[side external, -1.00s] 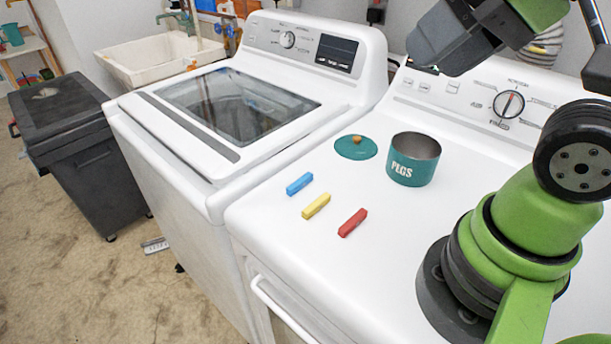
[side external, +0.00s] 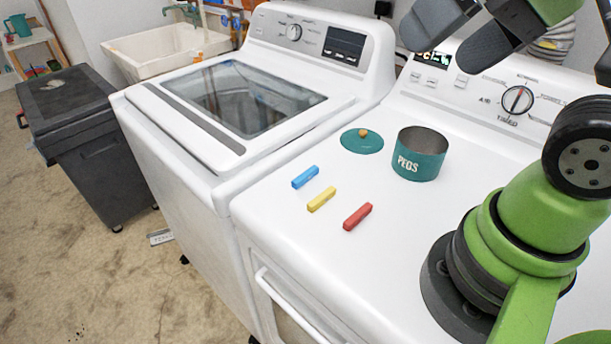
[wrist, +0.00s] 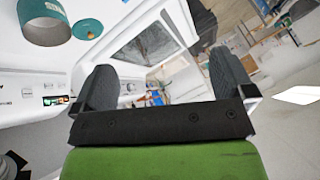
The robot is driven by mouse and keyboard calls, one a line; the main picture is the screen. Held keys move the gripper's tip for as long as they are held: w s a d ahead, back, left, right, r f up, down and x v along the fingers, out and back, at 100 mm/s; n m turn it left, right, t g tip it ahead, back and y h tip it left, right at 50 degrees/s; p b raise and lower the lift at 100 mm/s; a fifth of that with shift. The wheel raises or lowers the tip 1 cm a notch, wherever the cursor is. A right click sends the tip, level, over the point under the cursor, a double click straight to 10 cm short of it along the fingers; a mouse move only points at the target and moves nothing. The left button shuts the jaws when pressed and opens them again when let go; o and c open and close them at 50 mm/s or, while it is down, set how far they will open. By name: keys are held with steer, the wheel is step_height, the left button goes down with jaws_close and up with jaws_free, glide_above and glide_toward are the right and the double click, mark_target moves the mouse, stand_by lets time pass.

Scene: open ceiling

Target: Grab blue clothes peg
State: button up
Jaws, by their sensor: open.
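The blue clothes peg (side external: 305,177) lies on the white dryer top, near its left edge. A yellow peg (side external: 322,199) and a red peg (side external: 357,216) lie in a slanting row with it, nearer the front. My gripper (side external: 420,45) is high at the upper right of the side view, well above and behind the pegs, touching nothing. In the wrist view my gripper's two fingers (wrist: 163,85) are spread wide with nothing between them. I cannot make out the blue peg in the wrist view.
An open teal tin (side external: 419,154) marked PEGS stands right of the pegs. Its teal lid (side external: 362,143) with a wooden knob lies beside it. A white washer (side external: 180,150) stands left across a narrow gap.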

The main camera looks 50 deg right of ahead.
steer(key=n+g+h, duration=0.2)
steer(key=n+g, duration=0.2)
steer(key=g, duration=0.3)
glide_above(303, 172)
step_height(303, 172, down, 25)
steer(key=shift+d+f, duration=0.1)
steer(key=shift+f, duration=0.05)
step_height(303, 172, down, 6)
steer(key=shift+r, duration=0.1)
